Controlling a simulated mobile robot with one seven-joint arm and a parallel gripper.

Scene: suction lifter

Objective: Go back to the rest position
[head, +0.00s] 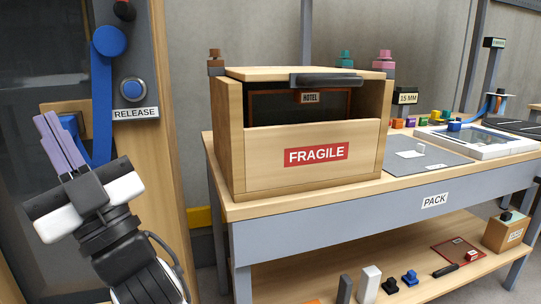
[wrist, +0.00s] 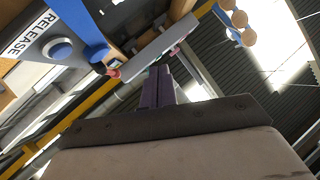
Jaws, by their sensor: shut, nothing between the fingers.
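My gripper (head: 57,141) is raised at the left of the head view, its purple fingers together and pointing up. It is shut and empty. In the wrist view the gripper fingers (wrist: 158,75) also show close together, pointing up toward the ceiling. The gripper is apart from the wooden crate and in front of the dark panel with the blue handle (head: 104,90). The RELEASE button (head: 133,90) is to the right of and above the fingers in the head view. It also shows at the upper left of the wrist view (wrist: 58,50).
A wooden crate marked FRAGILE (head: 250,172) stands on the PACK bench (head: 300,226), with a dark-handled lid (head: 260,74) on top. A grey mat (head: 400,158) and several small coloured pieces lie to its right. The lower shelf (head: 390,268) holds blocks and tools.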

